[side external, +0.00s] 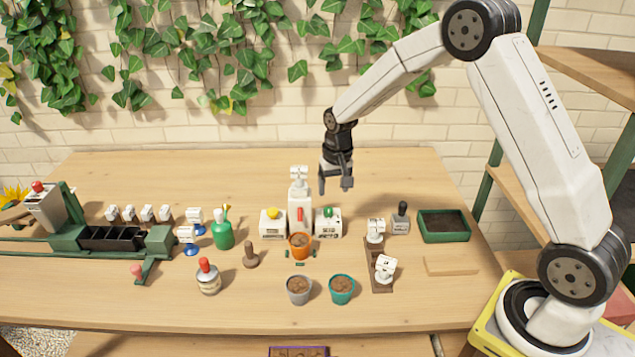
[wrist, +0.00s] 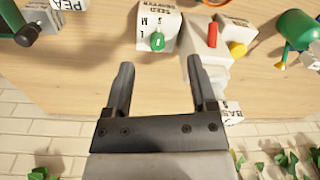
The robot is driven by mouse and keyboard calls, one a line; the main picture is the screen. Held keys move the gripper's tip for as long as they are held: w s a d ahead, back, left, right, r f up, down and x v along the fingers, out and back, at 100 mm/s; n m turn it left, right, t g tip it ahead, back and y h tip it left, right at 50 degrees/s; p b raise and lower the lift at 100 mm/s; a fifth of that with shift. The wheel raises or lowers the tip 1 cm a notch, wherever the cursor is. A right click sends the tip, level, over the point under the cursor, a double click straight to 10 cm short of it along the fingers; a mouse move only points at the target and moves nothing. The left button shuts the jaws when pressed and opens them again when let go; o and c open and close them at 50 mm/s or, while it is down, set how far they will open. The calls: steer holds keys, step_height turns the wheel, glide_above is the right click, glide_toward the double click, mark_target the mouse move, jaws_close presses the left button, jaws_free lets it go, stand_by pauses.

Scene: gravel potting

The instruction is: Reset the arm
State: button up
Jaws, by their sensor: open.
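My gripper (side external: 337,181) hangs above the back of the wooden table, a little right of the white dispensers, with its fingers pointing down. In the wrist view, its two fingers (wrist: 158,82) are apart with nothing between them. A white dispenser with a green knob (wrist: 158,28) lies just beyond the fingertips in that view; it also shows in the side view (side external: 328,224). A taller white dispenser with a red lever (side external: 300,205) stands to its left. An orange pot with soil (side external: 300,246) stands in front of the tall dispenser.
A grey pot (side external: 298,290) and a teal pot (side external: 341,289) hold soil near the front. A green tray (side external: 443,226) is at the right, a green bottle (side external: 222,236) left of centre. The back strip of the table (side external: 400,168) is clear; an ivy-covered brick wall (side external: 200,128) stands behind it.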

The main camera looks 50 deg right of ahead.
steer(key=s+a+r+n+t, duration=0.1)
steer(key=s+a+r+n, duration=0.1)
steer(key=s, duration=0.8)
steer(key=s+a+r+n, duration=0.2)
steer(key=s+a, duration=0.3)
steer(key=s, duration=0.5)
steer(key=shift+s+a+n+t, duration=0.2)
steer(key=shift+a+n+t, duration=0.2)
steer(key=shift+n, duration=0.5)
